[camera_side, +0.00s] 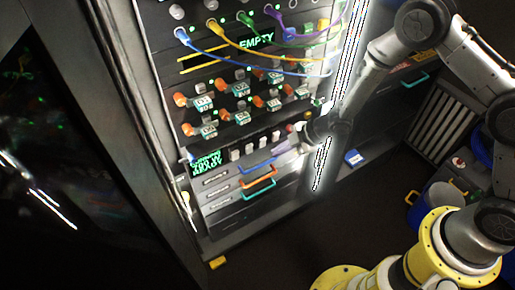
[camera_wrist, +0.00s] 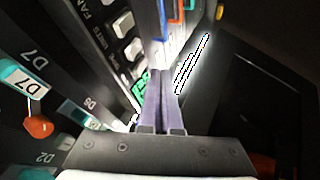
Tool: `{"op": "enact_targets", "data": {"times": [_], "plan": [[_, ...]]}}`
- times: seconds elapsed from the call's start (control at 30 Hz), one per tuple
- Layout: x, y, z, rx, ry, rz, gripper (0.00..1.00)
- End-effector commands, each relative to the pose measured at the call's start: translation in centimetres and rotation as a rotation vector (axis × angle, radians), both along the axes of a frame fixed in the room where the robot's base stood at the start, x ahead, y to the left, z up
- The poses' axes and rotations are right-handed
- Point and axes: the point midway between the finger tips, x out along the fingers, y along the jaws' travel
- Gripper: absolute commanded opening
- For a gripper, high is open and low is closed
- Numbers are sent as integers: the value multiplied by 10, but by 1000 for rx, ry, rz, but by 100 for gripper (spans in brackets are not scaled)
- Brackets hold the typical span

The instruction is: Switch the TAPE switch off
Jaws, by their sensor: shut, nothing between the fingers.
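A row of pale rocker switches (camera_side: 249,149) runs along the lower part of the rack, right of a green-lit display (camera_side: 206,163). In the wrist view, several of these switches (camera_wrist: 132,48) show to the left of my fingertips. Labels beside them read FAN and perhaps UNITS; I cannot read a TAPE label, so I cannot tell which switch is TAPE or how it is set. My gripper (camera_wrist: 160,75) is shut and empty, its fingers together near the green display (camera_wrist: 143,92). In the side view my gripper (camera_side: 303,128) is at the right end of the row; contact is unclear.
Orange knobs with labelled plates (camera_side: 203,103) and coloured cables (camera_side: 250,68) sit above the switches. Drawers with blue and orange handles (camera_side: 258,184) are below. A bright light strip (camera_side: 321,165) edges the rack near my gripper. Dark floor lies in front.

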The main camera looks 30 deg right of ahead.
Motion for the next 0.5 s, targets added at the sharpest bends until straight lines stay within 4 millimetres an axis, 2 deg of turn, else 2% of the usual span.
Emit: {"op": "enact_targets", "data": {"times": [0.1, 0.4, 0.5], "plan": [[10, 10, -19, -1, 2, 3, 0], [36, 30, -60, 0, 2, 1, 0], [54, 29, -54, 0, -4, 1, 0]]}}
